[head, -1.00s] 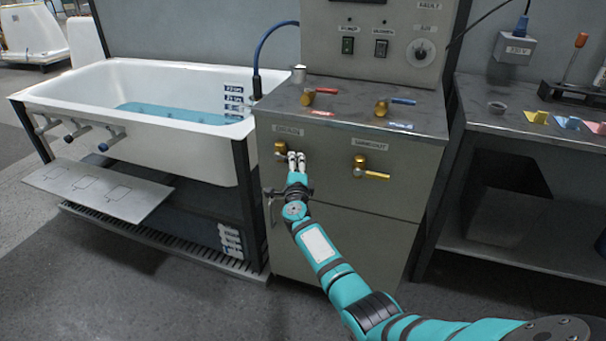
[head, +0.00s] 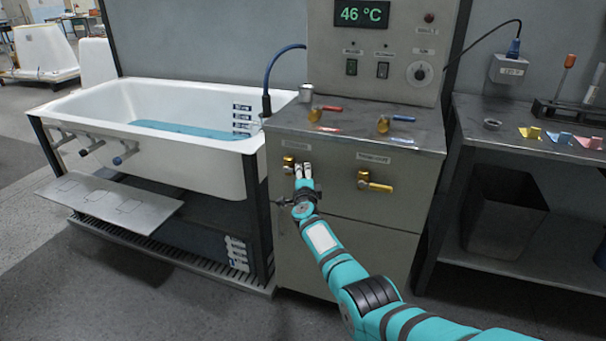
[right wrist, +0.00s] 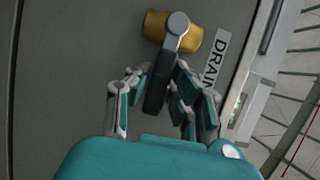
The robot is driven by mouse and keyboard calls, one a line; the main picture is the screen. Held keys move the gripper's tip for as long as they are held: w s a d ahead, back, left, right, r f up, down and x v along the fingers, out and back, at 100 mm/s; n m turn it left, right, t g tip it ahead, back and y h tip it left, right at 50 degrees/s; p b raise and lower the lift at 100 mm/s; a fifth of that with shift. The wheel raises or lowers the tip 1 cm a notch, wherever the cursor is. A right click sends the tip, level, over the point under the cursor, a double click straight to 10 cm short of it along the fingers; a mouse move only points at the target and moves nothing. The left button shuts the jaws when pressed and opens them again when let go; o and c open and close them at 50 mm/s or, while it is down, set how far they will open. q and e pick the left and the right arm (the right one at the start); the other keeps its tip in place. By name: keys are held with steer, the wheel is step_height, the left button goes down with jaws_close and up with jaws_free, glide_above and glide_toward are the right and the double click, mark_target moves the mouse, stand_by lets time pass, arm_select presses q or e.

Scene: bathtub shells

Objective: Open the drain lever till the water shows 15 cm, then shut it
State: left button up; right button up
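The white bathtub (head: 190,172) holds blue water (head: 185,130). The scale plates (head: 242,118) on its inner end wall are too small to read. The brass drain valve (head: 288,161) is on the upper left of the cabinet front, under its label. In the right wrist view the drain lever (right wrist: 158,85) has a brass body, a grey pivot and a dark handle pointing down and slightly left. My right gripper (head: 303,170) is at this valve; its fingers (right wrist: 162,78) straddle the handle. Whether they press on it is unclear. My left gripper is out of view.
A second brass valve (head: 375,182) with a yellow handle sits to the right of the drain valve. Red (head: 325,108) and blue (head: 400,118) taps stand on the cabinet top. A side bench (head: 480,135) stands at right.

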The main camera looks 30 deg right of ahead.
steer(key=o, duration=0.4)
steer(key=shift+a+f, duration=0.15)
steer(key=shift+f, duration=0.05)
steer(key=shift+o, duration=0.3)
steer(key=shift+r, duration=0.15)
steer(key=v, duration=0.7)
steer(key=shift+s, duration=0.2)
